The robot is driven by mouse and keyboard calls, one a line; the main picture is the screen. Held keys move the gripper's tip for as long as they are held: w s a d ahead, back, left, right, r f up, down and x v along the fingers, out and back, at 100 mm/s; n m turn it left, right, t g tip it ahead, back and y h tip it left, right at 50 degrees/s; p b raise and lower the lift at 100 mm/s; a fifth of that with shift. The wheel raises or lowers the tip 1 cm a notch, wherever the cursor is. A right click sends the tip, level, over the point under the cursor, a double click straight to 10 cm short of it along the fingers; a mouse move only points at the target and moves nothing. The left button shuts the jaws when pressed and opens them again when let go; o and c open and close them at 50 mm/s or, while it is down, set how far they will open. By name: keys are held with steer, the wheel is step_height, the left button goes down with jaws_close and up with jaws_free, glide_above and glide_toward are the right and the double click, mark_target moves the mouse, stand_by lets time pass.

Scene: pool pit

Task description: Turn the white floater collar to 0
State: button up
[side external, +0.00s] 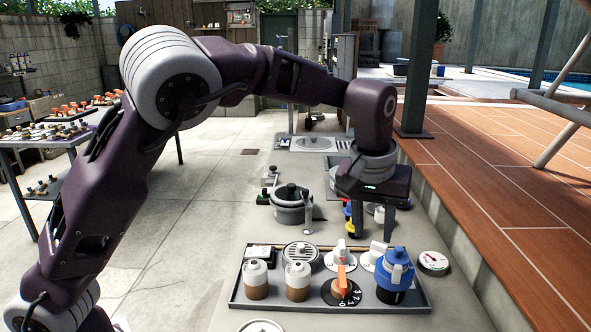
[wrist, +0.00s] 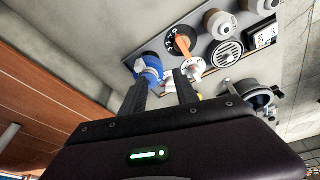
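Two white round parts stand in the tray: a white dial with a knob (side external: 341,256), and a white disc with a blocky white grip (side external: 375,254) to its right. I cannot tell for sure which is the floater collar; the right one fits best. In the wrist view, white parts (wrist: 168,79) show between and just beyond my fingers, partly hidden. My gripper (side external: 373,229) is open, fingers down, above and behind the tray's back right part. It shows in the wrist view (wrist: 160,78) with nothing visibly clamped. No number marks on the right collar are readable.
A blue-capped floater (side external: 394,270) stands close at the right. An orange knob on a black dial (side external: 341,287), two brown jars and a round grate share the grey tray (side external: 415,302). A gauge (side external: 433,262) lies right of it. A grey pot (side external: 291,203) is behind.

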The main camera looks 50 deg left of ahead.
steer(key=s+a+r+m+h, duration=0.2)
steer(key=s+a+r+h, duration=0.1)
steer(key=s+a+r, duration=0.6)
steer(key=shift+s+a+r+m+g, duration=0.2)
steer(key=shift+s+r+m+g, duration=0.15)
steer(key=shift+s+r, duration=0.35)
steer(key=shift+w+r, duration=0.15)
steer(key=shift+w, duration=0.05)
steer(key=n+g+y, duration=0.2)
steer(key=n, duration=0.2)
glide_above(399, 267)
steer(key=f, duration=1.3)
steer(key=shift+a+f, duration=0.2)
steer(key=shift+a, duration=0.05)
steer(key=f, duration=0.6)
steer(key=shift+d+f, duration=0.25)
steer(key=shift+f, duration=0.5)
